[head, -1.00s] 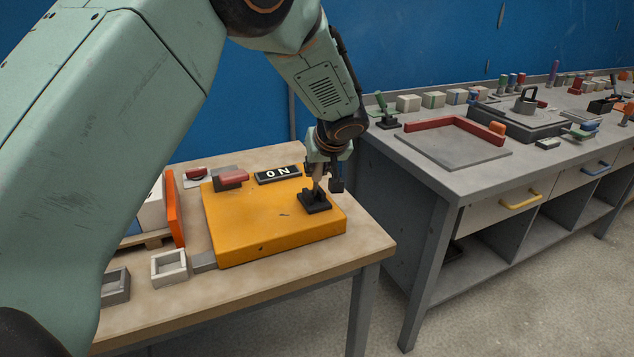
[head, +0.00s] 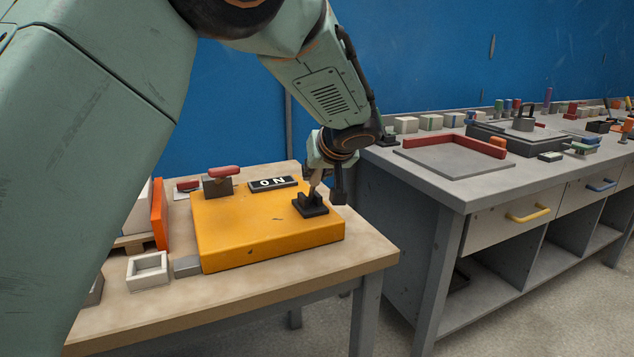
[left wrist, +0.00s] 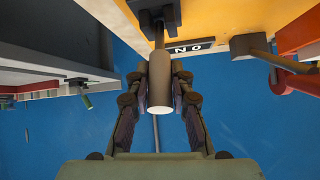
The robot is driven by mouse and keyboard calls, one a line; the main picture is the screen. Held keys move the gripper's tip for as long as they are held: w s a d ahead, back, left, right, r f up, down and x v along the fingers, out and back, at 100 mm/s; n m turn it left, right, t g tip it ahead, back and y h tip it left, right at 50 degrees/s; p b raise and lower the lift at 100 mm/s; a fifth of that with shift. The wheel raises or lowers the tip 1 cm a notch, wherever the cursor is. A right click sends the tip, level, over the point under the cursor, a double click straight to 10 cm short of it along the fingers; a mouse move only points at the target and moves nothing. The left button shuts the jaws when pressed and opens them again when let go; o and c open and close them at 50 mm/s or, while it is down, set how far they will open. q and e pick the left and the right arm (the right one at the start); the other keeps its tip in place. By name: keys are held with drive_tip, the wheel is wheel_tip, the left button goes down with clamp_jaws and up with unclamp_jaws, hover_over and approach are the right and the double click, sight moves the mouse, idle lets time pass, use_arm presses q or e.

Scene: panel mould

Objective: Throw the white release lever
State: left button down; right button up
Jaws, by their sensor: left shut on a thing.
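My left gripper (head: 327,180) reaches down over the right part of the yellow panel (head: 255,235). It is shut on the release lever, whose pale end shows by the gripper in the head view (head: 314,182). The lever rises from a black base (head: 311,205) on the panel. In the left wrist view the lever's thick grey-white handle (left wrist: 160,85) lies between the two fingers (left wrist: 160,95), and its thin dark shaft runs to the black base (left wrist: 155,14). The gripper hides part of the lever in the head view. My right gripper is not in view.
A black plate with white lettering (head: 273,184) and a red-topped grey block (head: 218,186) are on the panel. A white open box (head: 148,270) sits at its front left. A grey bench (head: 437,190) with drawers and many parts stands right, across a gap.

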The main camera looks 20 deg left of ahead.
use_arm(q)
drive_tip(key=shift+s+f, duration=0.1)
drive_tip(key=shift+f, duration=0.25)
drive_tip(key=c, duration=1.6)
unclamp_jaws()
drive_tip(key=o, duration=0.3)
drive_tip(key=shift+d+r, duration=0.15)
drive_tip(key=shift+r, duration=0.05)
drive_tip(key=shift+o, duration=0.7)
drive_tip(key=v, duration=0.7)
drive_tip(key=shift+r, duration=0.15)
drive_tip(key=shift+s, duration=0.1)
